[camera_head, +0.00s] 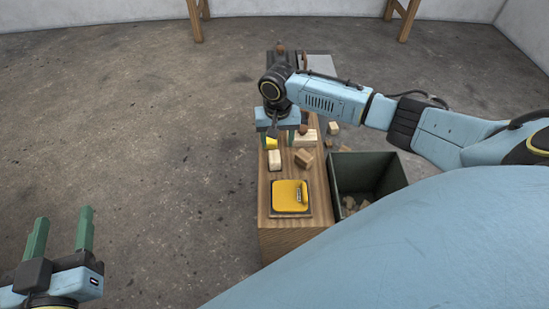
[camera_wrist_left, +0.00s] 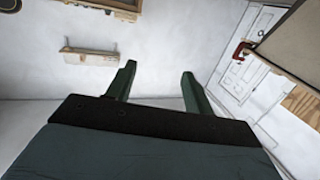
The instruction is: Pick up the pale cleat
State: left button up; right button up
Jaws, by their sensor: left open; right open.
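Several small wooden blocks lie on the bench. The palest, which looks like the pale cleat (camera_head: 275,160), lies near the bench's left edge. A browner block (camera_head: 304,158) lies tilted to its right, and another light block (camera_head: 307,140) lies behind that. My right gripper (camera_head: 278,139) points down over the bench just behind the pale block, open, with its green fingers apart. I cannot tell its exact height. My left gripper (camera_head: 60,236) is open and empty, well left of the bench over the floor; its fingers also show in the left wrist view (camera_wrist_left: 159,86).
A yellow device (camera_head: 290,196) on a dark base sits at the bench's front (camera_head: 264,222). A dark green bin (camera_head: 366,160) with wood pieces in it stands to the right. Open concrete floor (camera_head: 150,140) lies to the left.

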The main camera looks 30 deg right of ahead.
aim_at(275, 156)
jog(key=shift+f+b, duration=0.4)
jog(key=shift+f, duration=0.5)
jog(key=shift+a+f+b, duration=0.25)
jog(key=shift+f+b, duration=0.45)
jog(key=shift+f, duration=0.05)
jog(key=shift+a+f+b, duration=0.2)
jog(key=shift+f+b, duration=0.7)
jog(key=shift+f, duration=0.25)
pick_arm(q)
jog(key=s+r+t+h, duration=0.3)
jog(key=s+r+t, duration=0.1)
jog(key=r+t, duration=0.6)
jog(key=shift+s+r+b, duration=0.25)
jog(key=shift+s+b, duration=0.05)
jog(key=shift+b, duration=0.15)
pick_arm(e)
jog(key=shift+f, duration=0.6)
jog(key=c, duration=1.1)
jog(key=shift+o, duration=0.2)
pick_arm(q)
jog(key=shift+w+d, duration=0.1)
pick_arm(e)
jog(key=shift+r, duration=0.15)
